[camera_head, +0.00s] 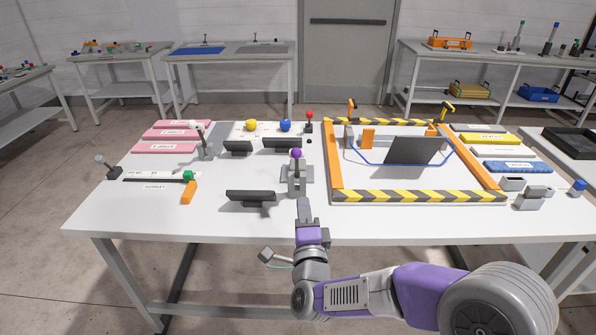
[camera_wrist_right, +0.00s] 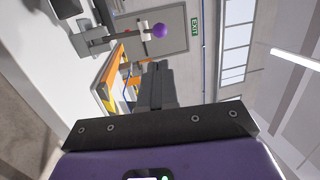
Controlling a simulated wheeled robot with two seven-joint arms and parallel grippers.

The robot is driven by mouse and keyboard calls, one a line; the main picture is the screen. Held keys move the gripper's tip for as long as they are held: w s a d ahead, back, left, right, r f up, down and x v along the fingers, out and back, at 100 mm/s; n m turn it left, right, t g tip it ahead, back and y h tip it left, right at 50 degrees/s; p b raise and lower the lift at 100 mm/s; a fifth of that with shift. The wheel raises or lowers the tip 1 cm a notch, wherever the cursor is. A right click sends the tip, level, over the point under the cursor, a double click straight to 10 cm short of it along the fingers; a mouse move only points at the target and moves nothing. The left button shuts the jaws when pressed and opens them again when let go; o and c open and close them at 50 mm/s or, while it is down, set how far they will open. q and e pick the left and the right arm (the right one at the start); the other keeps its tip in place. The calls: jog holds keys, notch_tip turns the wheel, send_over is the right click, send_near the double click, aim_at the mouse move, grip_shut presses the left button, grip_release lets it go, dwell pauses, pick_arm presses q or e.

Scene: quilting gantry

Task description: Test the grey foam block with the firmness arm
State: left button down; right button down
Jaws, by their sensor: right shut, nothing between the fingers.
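A grey lever device with a purple ball knob (camera_head: 296,154) stands near the middle of the table; I cannot tell for certain that it is the firmness arm. The purple ball also shows at the top of the right wrist view (camera_wrist_right: 160,30). My right gripper (camera_head: 304,209) is shut and empty, just in front of this device at the table's front edge, apart from the knob. A flat grey piece (camera_head: 219,134) lies at the back left; I cannot tell whether it is the grey foam block. My left gripper is out of view.
An orange frame with striped bars (camera_head: 418,197) stands right of the device, with a dark panel (camera_head: 415,151) inside. Pink pads (camera_head: 168,148) lie at the left. A dark display (camera_head: 250,195) stands left of my gripper. Yellow (camera_head: 487,139) and blue (camera_head: 516,166) blocks lie at the right.

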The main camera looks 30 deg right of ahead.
aim_at(297, 157)
jog(key=p+x, duration=0.5)
jog(key=x, duration=0.9)
jog(key=shift+p, duration=0.35)
jog(key=shift+r, duration=0.1)
